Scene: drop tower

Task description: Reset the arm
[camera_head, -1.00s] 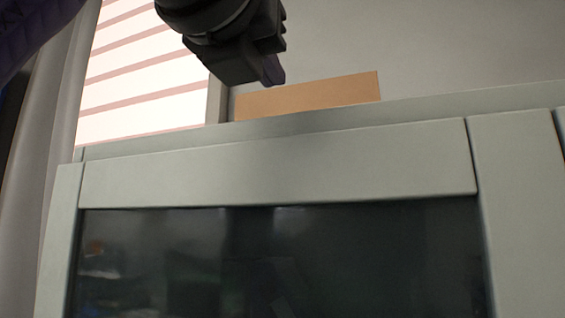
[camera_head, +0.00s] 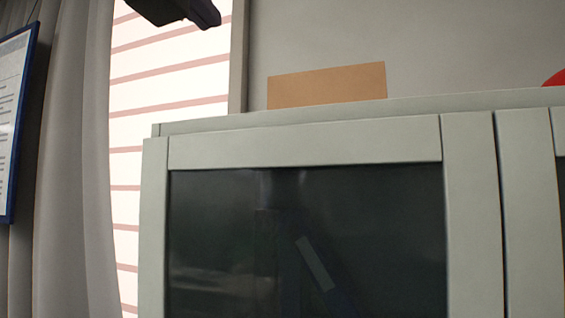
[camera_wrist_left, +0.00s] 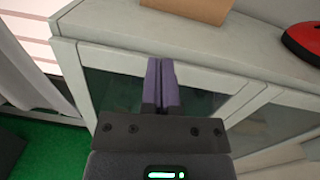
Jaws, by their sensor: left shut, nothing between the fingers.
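My left gripper (camera_head: 207,14) shows at the top of the head view, dark, in front of the window and up and left of the cabinet. In the left wrist view its two purple fingers (camera_wrist_left: 160,86) are together with nothing between them. They point toward the cabinet's upper front edge, apart from the box on top as far as I can tell. My right gripper is not in view.
A pale grey-green cabinet (camera_head: 300,150) with dark glass doors fills the front. A brown box (camera_head: 327,86) and a red object (camera_wrist_left: 305,42) lie on its top. A curtain (camera_head: 75,150) and a framed sheet (camera_head: 15,110) are at left. The floor (camera_wrist_left: 50,150) is green.

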